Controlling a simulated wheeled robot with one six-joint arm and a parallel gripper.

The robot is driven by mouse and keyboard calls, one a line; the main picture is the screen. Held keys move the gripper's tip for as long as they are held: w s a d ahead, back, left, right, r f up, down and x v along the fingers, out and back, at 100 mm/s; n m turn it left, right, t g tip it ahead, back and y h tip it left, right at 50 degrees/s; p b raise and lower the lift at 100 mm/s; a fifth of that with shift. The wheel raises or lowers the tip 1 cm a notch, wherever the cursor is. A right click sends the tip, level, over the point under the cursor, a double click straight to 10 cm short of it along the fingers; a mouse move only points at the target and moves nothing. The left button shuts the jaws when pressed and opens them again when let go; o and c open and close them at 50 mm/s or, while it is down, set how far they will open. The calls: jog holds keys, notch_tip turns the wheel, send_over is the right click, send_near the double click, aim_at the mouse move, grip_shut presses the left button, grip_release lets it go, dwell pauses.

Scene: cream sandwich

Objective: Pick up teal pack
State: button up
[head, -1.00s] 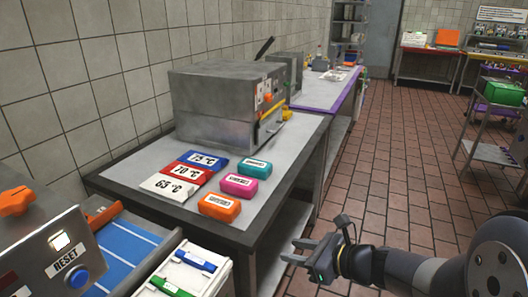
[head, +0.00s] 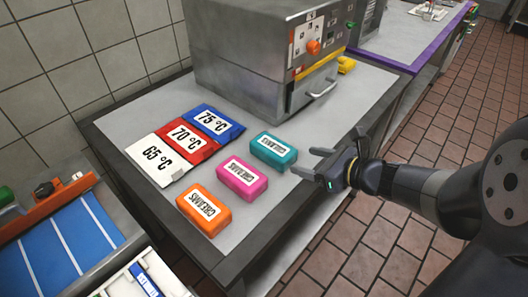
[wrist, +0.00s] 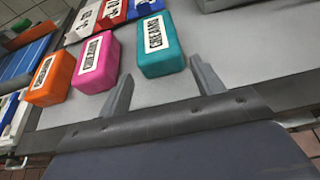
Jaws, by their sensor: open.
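The teal pack (head: 273,150) lies on the grey table with a white CREAMS label on top. It also shows in the wrist view (wrist: 160,58), just beyond my fingertips. My gripper (head: 308,162) is open and empty, to the right of the teal pack and apart from it. In the wrist view my gripper (wrist: 162,78) has its two fingers spread, pointing toward the pack. A pink pack (head: 242,178) and an orange pack (head: 204,209) lie in a row with the teal one, nearer the front left.
Temperature packs in blue (head: 213,122), red (head: 187,144) and white (head: 156,163) lie left of the row. A metal machine (head: 250,60) stands behind on the grey table (head: 255,222). A blue-lined tray (head: 75,235) is at front left. Bare table surrounds the teal pack.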

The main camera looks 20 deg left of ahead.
aim_at(288, 154)
jog(key=o, duration=0.5)
jog(key=x, duration=0.4)
jog(key=shift+a, duration=0.1)
jog(key=x, duration=0.5)
jog(key=shift+a+r, duration=0.15)
jog(key=shift+r, duration=0.05)
jog(key=shift+c, duration=0.7)
jog(key=c, duration=1)
